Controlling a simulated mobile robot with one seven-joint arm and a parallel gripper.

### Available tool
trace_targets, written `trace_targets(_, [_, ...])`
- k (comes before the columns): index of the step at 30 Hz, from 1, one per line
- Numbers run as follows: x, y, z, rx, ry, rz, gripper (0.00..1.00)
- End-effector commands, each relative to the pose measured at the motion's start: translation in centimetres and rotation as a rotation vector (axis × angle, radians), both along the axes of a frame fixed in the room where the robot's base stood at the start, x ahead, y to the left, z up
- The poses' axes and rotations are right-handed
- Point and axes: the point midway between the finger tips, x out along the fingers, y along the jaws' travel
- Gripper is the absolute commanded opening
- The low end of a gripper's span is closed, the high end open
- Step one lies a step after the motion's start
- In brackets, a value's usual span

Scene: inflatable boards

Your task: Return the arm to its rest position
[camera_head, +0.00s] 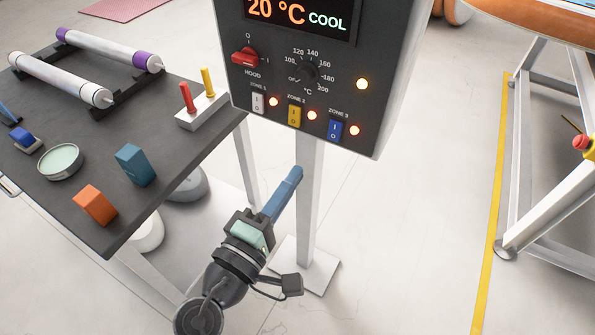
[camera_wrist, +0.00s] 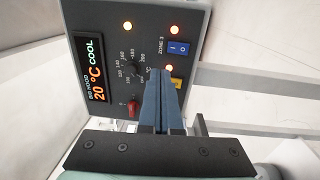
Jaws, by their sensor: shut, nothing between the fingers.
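My gripper (camera_head: 290,183) is shut and empty, its blue fingers held together. In the head view it points up and to the right, below the control box (camera_head: 225,40) and in front of its white post. In the wrist view my gripper (camera_wrist: 167,85) shows in front of the control box (camera_wrist: 75,25), which appears turned sideways. Whether the fingers touch the box cannot be told. The display reads 20 °C COOL. The box carries a red hood switch (camera_head: 245,57), a black dial (camera_head: 306,72), and white, yellow and blue zone switches with lit lamps.
A dark table (camera_head: 105,150) at left holds two rollers, a green tin (camera_head: 61,161), an orange block (camera_head: 95,204), a teal block (camera_head: 135,165) and red and yellow sticks in a white holder (camera_head: 202,110). A white metal frame (camera_head: 552,195) stands right. Floor between is clear.

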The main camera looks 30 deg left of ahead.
Motion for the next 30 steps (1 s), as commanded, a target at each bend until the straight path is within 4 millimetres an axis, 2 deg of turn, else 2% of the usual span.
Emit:
trace_targets(14, [0.0, 0.0, 0.0, 0.000, 0.000, 0.000, 0.00])
trace_targets(17, [0.6, -0.4, 1.3, 0.041, -0.010, -0.007, 0.00])
trace_targets(20, [2.3, -1.7, 5.0, 0.179, -0.036, -0.020, 0.00])
trace_targets(23, [4.6, -3.9, 11.2, 0.405, -0.089, -0.020, 0.00])
trace_targets(27, [6.5, -7.5, 21.4, 0.747, -0.206, 0.040, 0.00])
trace_targets(29, [6.7, -9.0, 25.7, 0.876, -0.261, 0.087, 0.00])
trace_targets(30, [6.5, -10.0, 28.6, 0.956, -0.299, 0.125, 0.00])
